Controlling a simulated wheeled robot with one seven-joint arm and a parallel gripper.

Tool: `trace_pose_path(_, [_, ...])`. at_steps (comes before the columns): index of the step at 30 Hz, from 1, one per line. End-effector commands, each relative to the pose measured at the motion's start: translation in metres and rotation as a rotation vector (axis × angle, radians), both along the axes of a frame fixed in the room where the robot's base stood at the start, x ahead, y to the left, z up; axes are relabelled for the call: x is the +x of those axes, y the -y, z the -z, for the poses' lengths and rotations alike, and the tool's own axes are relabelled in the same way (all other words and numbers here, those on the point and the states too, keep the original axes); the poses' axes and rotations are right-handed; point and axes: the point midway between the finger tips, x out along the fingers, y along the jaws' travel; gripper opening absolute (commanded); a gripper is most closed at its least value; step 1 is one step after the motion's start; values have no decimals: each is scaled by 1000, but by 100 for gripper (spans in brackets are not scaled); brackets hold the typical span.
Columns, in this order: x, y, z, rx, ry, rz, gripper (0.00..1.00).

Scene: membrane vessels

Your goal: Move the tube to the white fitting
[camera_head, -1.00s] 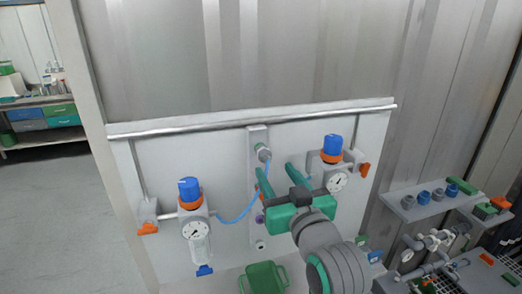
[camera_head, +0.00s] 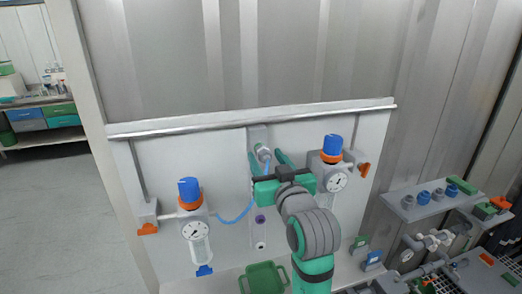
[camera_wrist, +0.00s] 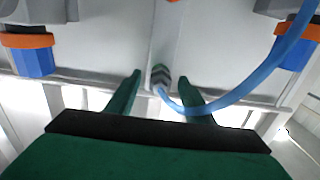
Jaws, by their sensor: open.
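The blue tube (camera_head: 234,216) curves from the left regulator up to a grey fitting with a green band (camera_head: 264,152) at the top of the panel's central strip. In the wrist view, the tube (camera_wrist: 262,82) meets this fitting (camera_wrist: 160,76) and passes over or beside my right-hand finger. My gripper (camera_head: 266,156) is open, its green fingers on either side of the fitting and tube end; it also shows in the wrist view (camera_wrist: 160,83). I cannot tell whether either finger touches the tube. A white fitting (camera_head: 261,245) sits low on the strip, below a purple one (camera_head: 260,218).
Regulators with blue knobs stand on the left (camera_head: 189,190) and right (camera_head: 332,145) of the panel, close to my arm. A shelf with blue fittings (camera_head: 430,197) is at the right. The wall above is clear.

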Motion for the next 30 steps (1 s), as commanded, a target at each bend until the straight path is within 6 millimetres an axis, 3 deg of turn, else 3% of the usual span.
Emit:
trace_pose_path(7, [12, -4, 0, 0, 1, 0, 48])
trace_pose_path(30, [13, -4, 0, 0, 1, 0, 48])
